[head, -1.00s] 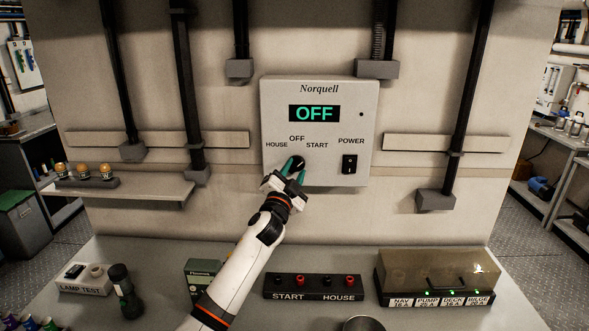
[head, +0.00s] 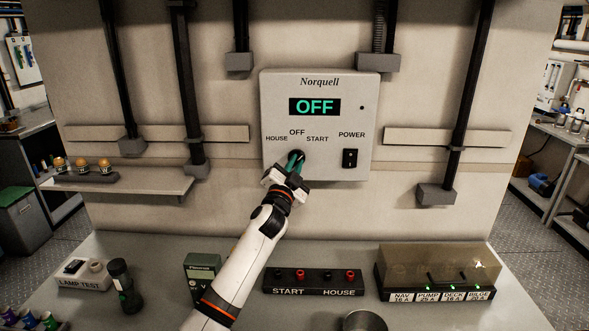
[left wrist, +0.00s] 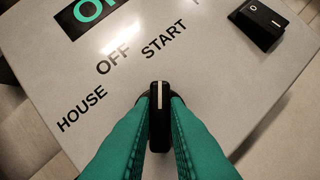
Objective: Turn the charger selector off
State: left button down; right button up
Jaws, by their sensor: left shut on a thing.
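The charger box (head: 340,88), labelled Norquell, is on the wall, and its display (head: 314,106) reads OFF in green. The selector knob (head: 298,153) is black and sits below the labels HOUSE, OFF and START. My left gripper (head: 295,162) has its teal fingers shut on the knob. In the left wrist view the knob (left wrist: 159,112) is between the two fingertips, and its white line runs straight up the picture, between the words OFF and START as seen there. The fingers hide part of the knob in the head view. My right gripper is not in view.
A black power rocker switch (head: 350,158) is right of the knob on the same box. Below, the bench carries a START/HOUSE terminal block (head: 313,291), a clear-covered breaker box (head: 440,265) and a green meter (head: 203,265). A shelf (head: 150,188) juts out at left.

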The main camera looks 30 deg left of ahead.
pick_arm(q)
jog(key=shift+w+d+f+n+g+y+b, duration=0.1)
jog(key=shift+n+g+y+b, duration=0.15)
jog(key=shift+n+y+b, duration=1.25)
jog(key=shift+s+d+f+n+g+y+b, duration=0.15)
jog(key=shift+n+y+b, duration=0.3)
jog(key=shift+n+b, duration=2.05)
jog(key=shift+w+a+r+n+g+y+b, duration=0.25)
jog(key=shift+n+y+b, duration=0.7)
jog(key=shift+n+b, duration=1)
jog(key=shift+s+d+f, duration=0.1)
jog(key=shift+d+f, duration=0.05)
jog(key=shift+f, duration=0.05)
jog(key=c, duration=1.4)
grip_release()
jog(key=shift+c, duration=0.2)
jog(key=b+v, duration=0.2)
jog(key=v, duration=1)
jog(key=shift+b, duration=0.4)
